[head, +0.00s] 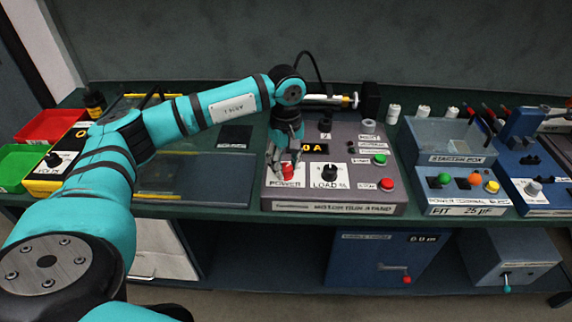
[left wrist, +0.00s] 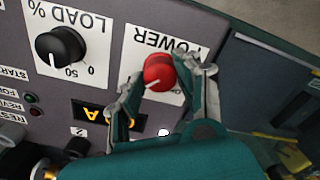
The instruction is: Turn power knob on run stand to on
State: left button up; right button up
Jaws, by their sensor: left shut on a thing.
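The grey motor run stand (head: 330,178) sits on the green bench, right of the middle in the head view. Its red power knob (head: 287,170) stands at the front left above the POWER label. In the left wrist view the red knob (left wrist: 158,72) shows upside down, with a white pointer mark toward the lower left. An "O" label beside it is partly covered by a finger. My left gripper (head: 286,158) reaches down from above and is shut on the red knob, one finger on each side. My right gripper is not in view.
A black LOAD % knob (head: 329,172) stands close to the right of the power knob, with green and red buttons (head: 386,184) farther right. An amber display (head: 313,147) is behind. A starter box (head: 455,180) stands right of the stand; a dark flat panel (head: 215,178) lies left.

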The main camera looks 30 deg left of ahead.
aim_at(286, 167)
pick_arm(q)
jog(key=shift+r, duration=0.1)
jog(key=o, duration=1.1)
jog(key=shift+o, duration=0.2)
notch_tip(286, 167, up, 12)
dwell(0.3)
